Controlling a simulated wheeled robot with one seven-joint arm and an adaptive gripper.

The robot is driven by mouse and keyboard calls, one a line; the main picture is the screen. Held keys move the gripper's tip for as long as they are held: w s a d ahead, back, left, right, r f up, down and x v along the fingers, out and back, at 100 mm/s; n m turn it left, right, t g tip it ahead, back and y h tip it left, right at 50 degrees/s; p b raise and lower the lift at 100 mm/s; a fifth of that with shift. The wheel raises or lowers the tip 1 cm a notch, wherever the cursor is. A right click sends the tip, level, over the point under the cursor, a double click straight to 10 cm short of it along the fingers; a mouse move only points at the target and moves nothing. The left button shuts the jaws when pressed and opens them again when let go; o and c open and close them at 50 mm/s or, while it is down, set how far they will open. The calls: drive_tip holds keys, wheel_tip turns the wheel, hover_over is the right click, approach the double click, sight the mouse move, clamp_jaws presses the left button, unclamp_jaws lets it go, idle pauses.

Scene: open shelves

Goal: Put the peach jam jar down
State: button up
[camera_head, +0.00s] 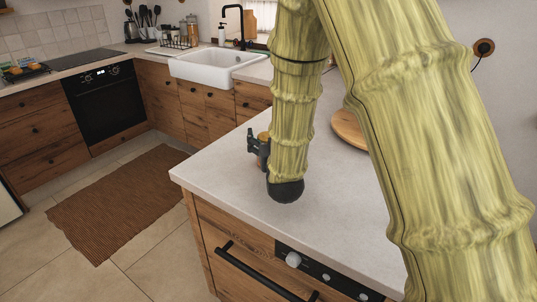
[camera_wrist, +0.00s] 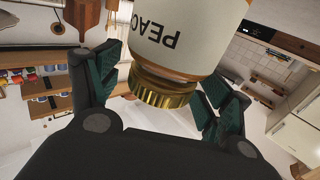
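The peach jam jar (camera_wrist: 185,40) fills the top middle of the wrist view, with a pale label reading "PEAC" upside down in the picture and a gold lid (camera_wrist: 160,92) toward the camera. In the head view, my gripper (camera_head: 258,145) is above the pale countertop (camera_head: 235,195), left of my arm. An orange-gold bit of the jar (camera_head: 263,136) shows beside the fingers; my arm hides the rest. I cannot tell whether the jar touches the counter.
A round wooden board (camera_head: 349,129) lies on the counter to the right, partly behind my arm. The counter's front and left parts are clear. An oven front with a black handle (camera_head: 262,272) is below. A white sink (camera_head: 212,66) stands across the room.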

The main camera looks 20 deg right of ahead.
drive_tip(key=shift+s, duration=0.1)
clamp_jaws()
drive_tip(key=shift+r, duration=0.1)
drive_tip(key=shift+r, duration=0.25)
wheel_tip(320, 180, up, 3)
drive_tip(key=shift+f, duration=0.15)
drive_tip(key=s+a+r, duration=0.1)
drive_tip(key=s+a, duration=0.2)
drive_tip(key=s, duration=0.7)
drive_tip(key=shift+r, duration=0.25)
drive_tip(key=p, duration=0.6)
drive_tip(key=shift+s+a+r, duration=0.15)
drive_tip(key=shift+s+a, duration=0.05)
drive_tip(key=shift+s, duration=0.15)
